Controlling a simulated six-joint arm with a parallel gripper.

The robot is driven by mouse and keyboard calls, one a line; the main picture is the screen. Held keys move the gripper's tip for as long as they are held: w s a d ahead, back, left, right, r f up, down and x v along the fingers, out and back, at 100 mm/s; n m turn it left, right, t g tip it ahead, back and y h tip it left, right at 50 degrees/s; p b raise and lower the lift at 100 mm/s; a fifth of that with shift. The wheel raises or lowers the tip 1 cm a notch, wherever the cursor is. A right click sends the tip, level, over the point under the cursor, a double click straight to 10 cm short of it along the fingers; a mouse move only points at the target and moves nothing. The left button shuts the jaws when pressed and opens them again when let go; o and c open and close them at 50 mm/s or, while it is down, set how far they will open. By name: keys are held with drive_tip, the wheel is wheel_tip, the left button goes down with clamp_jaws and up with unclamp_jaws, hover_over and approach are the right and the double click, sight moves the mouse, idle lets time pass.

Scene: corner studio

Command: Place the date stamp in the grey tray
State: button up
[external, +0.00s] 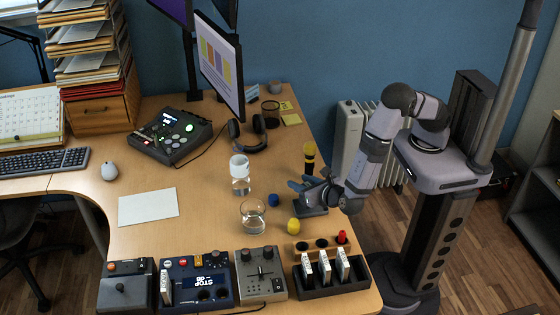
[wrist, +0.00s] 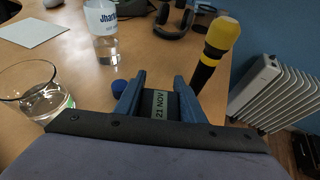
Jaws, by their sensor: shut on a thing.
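The date stamp (wrist: 160,104), a dark body with a "21 NOV" face, sits between the two blue fingers of my gripper (wrist: 158,92) in the wrist view. My gripper (external: 311,187) is shut on it at the right side of the desk in the external view. The stamp's dark grey body (external: 313,209) shows low beside the fingers; I cannot tell whether it touches the desk. A dark grey tray (external: 334,290) at the front right edge holds several upright white pieces; it is the only tray-like thing I make out. It is out of the wrist view.
Near my gripper stand a yellow-topped microphone (external: 309,157), a blue knob-like thing (external: 273,200), a yellow one (external: 293,226), a glass (external: 253,217) and a bottle (external: 240,176). A wooden holder (external: 320,246) lies behind the tray. Control boxes (external: 194,281) line the front. The desk's middle is fairly clear.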

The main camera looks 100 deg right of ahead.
drive_tip(key=shift+f, duration=1.1)
drive_tip(key=shift+f, duration=0.1)
drive_tip(key=shift+f, duration=0.15)
drive_tip(key=o, duration=1.1)
drive_tip(key=shift+r, duration=0.3)
drive_tip(key=shift+s+a, duration=0.1)
drive_tip(key=shift+a, duration=0.2)
drive_tip(key=b+v, duration=0.2)
drive_tip(key=v, duration=0.9)
drive_tip(key=shift+s+a+r, duration=0.1)
drive_tip(key=shift+s+r, duration=0.05)
